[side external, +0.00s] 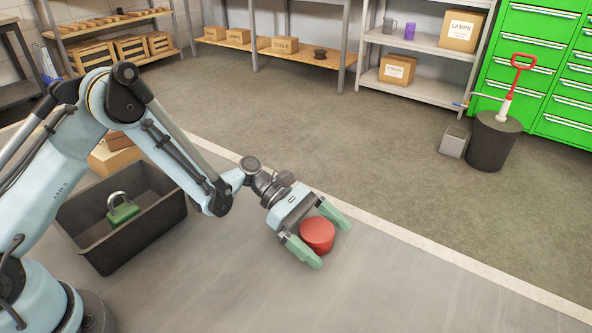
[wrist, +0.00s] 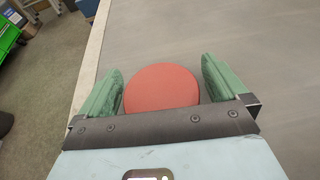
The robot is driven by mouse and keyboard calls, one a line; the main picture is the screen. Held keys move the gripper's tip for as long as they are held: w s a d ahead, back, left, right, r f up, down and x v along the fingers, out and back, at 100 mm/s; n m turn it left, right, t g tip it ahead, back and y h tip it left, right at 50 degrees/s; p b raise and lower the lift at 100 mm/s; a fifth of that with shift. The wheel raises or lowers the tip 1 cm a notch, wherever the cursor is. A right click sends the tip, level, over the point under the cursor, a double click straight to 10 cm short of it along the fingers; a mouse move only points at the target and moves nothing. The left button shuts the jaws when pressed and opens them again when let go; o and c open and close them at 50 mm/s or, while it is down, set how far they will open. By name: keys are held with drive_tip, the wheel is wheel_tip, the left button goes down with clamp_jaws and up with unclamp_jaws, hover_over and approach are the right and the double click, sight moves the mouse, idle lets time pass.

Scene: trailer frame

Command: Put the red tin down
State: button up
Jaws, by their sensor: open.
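The red tin (side external: 317,235) is a short round tin near the light edge strip of the grey surface. My gripper (side external: 334,241) is open, with one green finger on each side of the tin. The wrist view shows the tin's round top (wrist: 161,88) between the two fingers, with a narrow gap on each side. The tin appears to rest on the grey surface, though its base is partly hidden by a finger in the side view.
A black bin (side external: 158,232) holding a green padlock (side external: 122,209) stands to the left, with a cardboard box (side external: 112,158) behind it. The grey surface (side external: 430,295) right of the tin is clear. Shelves and green drawers stand far back.

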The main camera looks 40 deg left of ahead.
drive_tip(key=shift+r, duration=0.15)
drive_tip(key=v, duration=1.1)
drive_tip(key=shift+a+r, duration=0.2)
drive_tip(key=shift+a, duration=0.1)
drive_tip(key=shift+a+r, duration=0.1)
drive_tip(key=shift+r, duration=0.1)
drive_tip(key=shift+r+y, duration=0.3)
drive_tip(key=s+a+r+m+t+y, duration=0.7)
drive_tip(key=s+a+m+y, duration=0.3)
drive_tip(key=m, duration=0.7)
drive_tip(key=s+r+y, duration=0.1)
drive_tip(key=s+y, duration=0.1)
drive_tip(key=y, duration=0.1)
drive_tip(key=shift+a, duration=0.3)
